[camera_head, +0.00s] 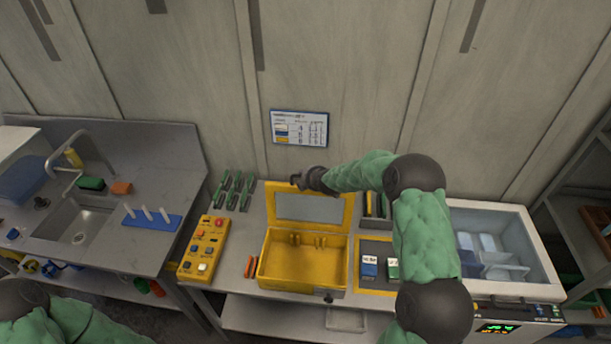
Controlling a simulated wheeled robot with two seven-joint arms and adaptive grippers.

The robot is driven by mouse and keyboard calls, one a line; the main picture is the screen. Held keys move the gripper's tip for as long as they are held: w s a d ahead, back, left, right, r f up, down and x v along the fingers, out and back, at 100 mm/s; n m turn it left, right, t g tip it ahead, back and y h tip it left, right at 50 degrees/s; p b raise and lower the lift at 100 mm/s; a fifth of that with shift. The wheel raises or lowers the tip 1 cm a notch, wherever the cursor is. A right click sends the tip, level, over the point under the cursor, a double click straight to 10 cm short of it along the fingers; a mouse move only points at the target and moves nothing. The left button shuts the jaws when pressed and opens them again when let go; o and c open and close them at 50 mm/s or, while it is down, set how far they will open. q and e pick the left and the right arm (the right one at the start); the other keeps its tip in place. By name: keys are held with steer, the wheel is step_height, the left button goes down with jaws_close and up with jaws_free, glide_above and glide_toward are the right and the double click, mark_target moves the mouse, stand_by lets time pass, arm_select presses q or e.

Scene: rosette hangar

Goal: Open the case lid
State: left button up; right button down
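The yellow case (302,284) sits on the middle bench with its lid (348,207) raised upright at the back. The lid has a grey inner panel, and the case's inside shows with small yellow posts at the back wall. My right gripper (297,181) is at the lid's top edge, its arm reaching in from the right over the bench. Its fingers are dark and small, so I cannot tell whether they are open or touching the lid. My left arm shows only at the bottom left, and its gripper is out of the frame.
A yellow button box (203,249) stands left of the case. Orange-handled items (251,267) lie between them. Small blue and green boxes (369,268) are right of the case, beside a white-rimmed bin (541,262). A sink (80,226) is far left.

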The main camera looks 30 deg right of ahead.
steer(key=shift+s+a+f, duration=0.15)
steer(key=shift+s+f, duration=0.1)
steer(key=shift+f, duration=0.25)
steer(key=c, duration=1.1)
jaws_free()
steer(key=shift+w+r, duration=0.1)
steer(key=shift+r, duration=0.15)
steer(key=shift+s+r, duration=0.25)
steer(key=shift+r, duration=0.1)
steer(key=v, duration=1.1)
